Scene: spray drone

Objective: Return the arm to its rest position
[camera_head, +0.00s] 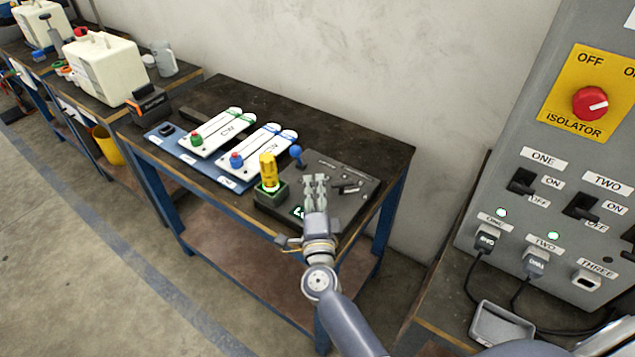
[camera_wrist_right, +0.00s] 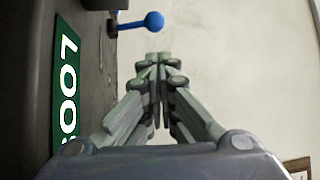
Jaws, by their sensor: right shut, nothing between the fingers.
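My right gripper (camera_head: 316,182) is shut and empty in the head view. It is over or close in front of the dark device (camera_head: 357,178) on the table, and I cannot tell whether it touches it. The device has a blue-knobbed lever (camera_head: 296,152) and a yellow cylinder (camera_head: 268,170) on a green-lit base at its left. In the right wrist view, the shut fingers (camera_wrist_right: 155,60) point toward the blue knob (camera_wrist_right: 154,21), apart from it. A green display (camera_wrist_right: 67,95) shows at the left there. My left gripper is not in view.
The table (camera_head: 370,143) also holds white CW panels (camera_head: 216,133) on a blue mat. A grey isolator cabinet (camera_head: 560,150) with switches and plugged cables stands at the right. A cream case (camera_head: 105,68) sits at the upper left. The floor (camera_head: 90,230) at the lower left is clear.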

